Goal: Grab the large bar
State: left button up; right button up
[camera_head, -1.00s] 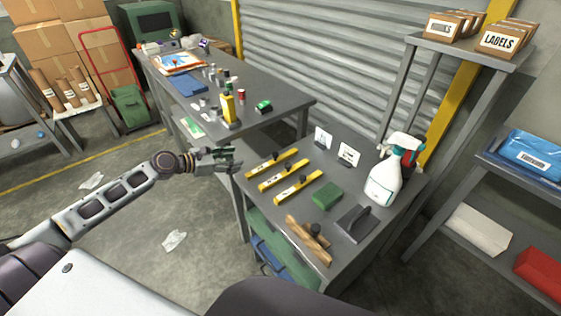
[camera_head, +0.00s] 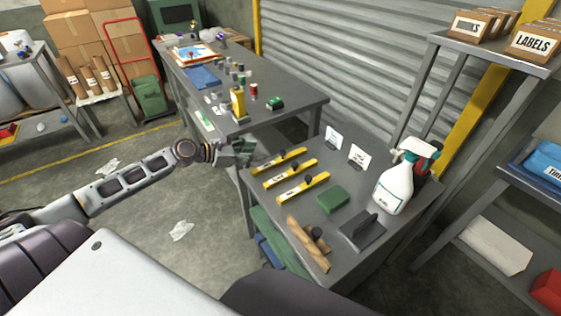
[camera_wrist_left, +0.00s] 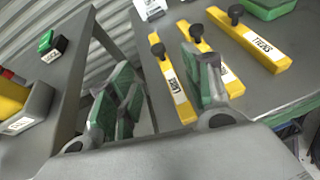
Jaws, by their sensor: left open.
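Three yellow bars with black knobs lie side by side on the grey front table. The far bar (camera_head: 279,162) has a white label that seems to read "LARGE" in the left wrist view (camera_wrist_left: 173,82). The middle bar (camera_head: 291,174) and near bar (camera_head: 303,188) lie parallel to it; the near one's label in the wrist view (camera_wrist_left: 250,40) is hard to read. My left gripper (camera_head: 246,151) is open and empty, just off the left end of the far bar. In the wrist view its fingers (camera_wrist_left: 158,70) are spread, and the right finger partly covers the middle bar.
A green block (camera_head: 333,200), a grey trowel-like tool (camera_head: 362,229), wooden pieces (camera_head: 308,243) and a spray bottle (camera_head: 396,185) share the front table (camera_head: 365,190). White cards stand behind the bars. The back table (camera_head: 290,92), with a yellow bottle (camera_head: 238,104), is near my left gripper.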

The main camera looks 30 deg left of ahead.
aim_at(272, 162)
pick_arm(q)
jog(key=shift+x, duration=1.05)
jog(key=shift+w+d+f+b, duration=0.25)
jog(key=shift+w+b, duration=0.1)
jog(key=shift+w, duration=0.1)
jog(key=shift+x, duration=0.85)
jog(key=shift+w+d+f, duration=0.15)
jog(key=shift+w+d, duration=0.1)
jog(key=shift+w, duration=0.05)
jog(key=shift+x, duration=1)
jog(key=shift+w+d+f, duration=0.1)
jog(key=shift+w+d, duration=0.05)
pick_arm(e)
jog(key=w, duration=0.1)
jog(key=w+a, duration=0.1)
jog(key=w, duration=0.1)
jog(key=shift+w+a+r, duration=0.1)
jog(key=shift+a+r, duration=0.05)
jog(key=shift+a, duration=0.05)
jog(key=shift+s, duration=0.2)
